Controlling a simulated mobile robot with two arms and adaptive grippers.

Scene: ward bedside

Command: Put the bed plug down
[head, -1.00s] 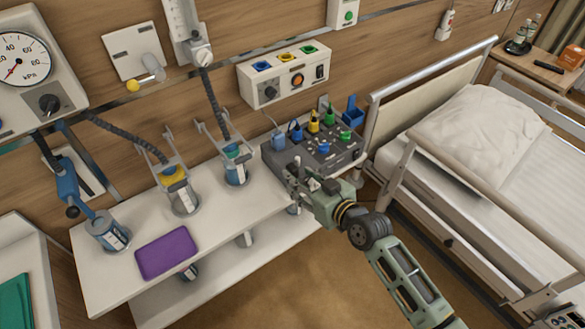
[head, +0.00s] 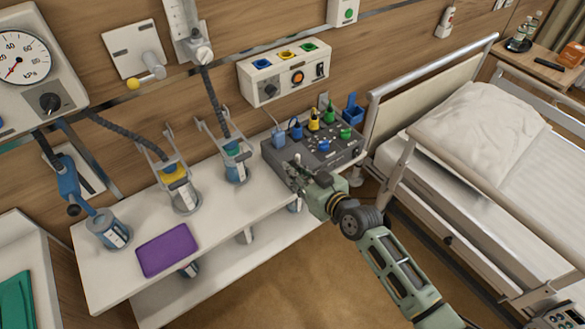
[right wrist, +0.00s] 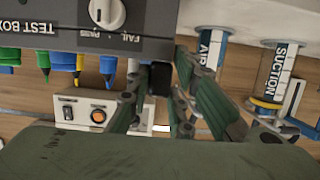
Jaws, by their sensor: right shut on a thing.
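My right gripper (head: 297,174) is at the front left edge of the dark grey test box (head: 325,160). In the right wrist view its two green fingers (right wrist: 160,82) are closed around a small black block, which I take to be the bed plug (right wrist: 161,77). The block is just beside the edge of the test box (right wrist: 85,40), and I cannot tell whether it touches the box. In the head view the fingers and wrist hide the plug. My left gripper is not in view.
Colored plugs (head: 314,118) stand along the test box's back. Suction jars (head: 185,197) and a purple pad (head: 168,250) are on the white shelf (head: 225,215), which has free room right of the pad. A bed (head: 480,140) stands right; a socket panel (head: 283,75) is on the wall.

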